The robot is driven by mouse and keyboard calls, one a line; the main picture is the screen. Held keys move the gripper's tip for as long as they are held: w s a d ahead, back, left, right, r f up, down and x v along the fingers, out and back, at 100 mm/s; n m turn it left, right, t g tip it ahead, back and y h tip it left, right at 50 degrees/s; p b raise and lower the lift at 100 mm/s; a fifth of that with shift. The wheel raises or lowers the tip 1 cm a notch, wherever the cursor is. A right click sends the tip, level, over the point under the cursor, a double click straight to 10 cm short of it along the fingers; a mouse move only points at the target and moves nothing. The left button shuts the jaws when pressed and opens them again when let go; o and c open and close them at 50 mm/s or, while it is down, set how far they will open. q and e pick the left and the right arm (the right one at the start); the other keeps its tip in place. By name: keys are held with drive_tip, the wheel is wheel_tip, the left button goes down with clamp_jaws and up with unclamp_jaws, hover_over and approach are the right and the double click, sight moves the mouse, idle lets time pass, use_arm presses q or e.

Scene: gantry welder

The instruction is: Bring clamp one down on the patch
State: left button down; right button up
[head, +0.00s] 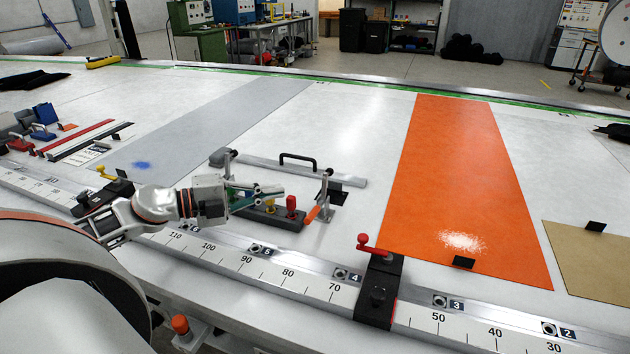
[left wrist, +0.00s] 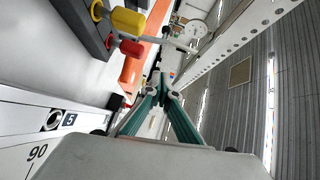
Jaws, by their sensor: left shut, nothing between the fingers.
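My left gripper (head: 276,190) is shut and empty, above the work table near a dark block with coloured knobs (head: 275,218). In the left wrist view its green fingers meet at the tips (left wrist: 163,88). A toggle clamp with an orange handle (head: 313,213) stands just right of the fingertips, apart from them; its handle slants down. Another upright clamp (head: 226,160) stands at the left end of a metal bar with a black handle (head: 298,158). I see no label telling which is clamp one. A black piece (head: 338,196) lies by the orange-handled clamp; I cannot tell whether it is the patch.
A numbered rail (head: 300,284) runs along the front edge, carrying a black block with a red lever (head: 378,285). An orange sheet (head: 455,190) and a grey strip (head: 215,125) lie on the table. White table between the bar and orange sheet is clear.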

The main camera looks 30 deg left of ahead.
use_arm(q)
approach(326, 179)
drive_tip(key=d, duration=0.3)
drive_tip(key=shift+s+r, duration=0.15)
drive_tip(key=shift+s, duration=0.15)
drive_tip(key=shift+w+d+f+b, duration=0.1)
drive_tip(key=shift+w+f+b, duration=0.1)
drive_tip(key=shift+w, duration=0.7)
drive_tip(key=shift+w+a+f+b, duration=0.1)
drive_tip(key=shift+w+f+b, duration=0.05)
drive_tip(key=shift+w, duration=0.75)
drive_tip(key=shift+w+d+f+b, duration=0.1)
drive_tip(key=shift+w+f+b, duration=0.1)
drive_tip(key=shift+w, duration=0.7)
use_arm(e)
drive_tip(key=shift+f, duration=0.6)
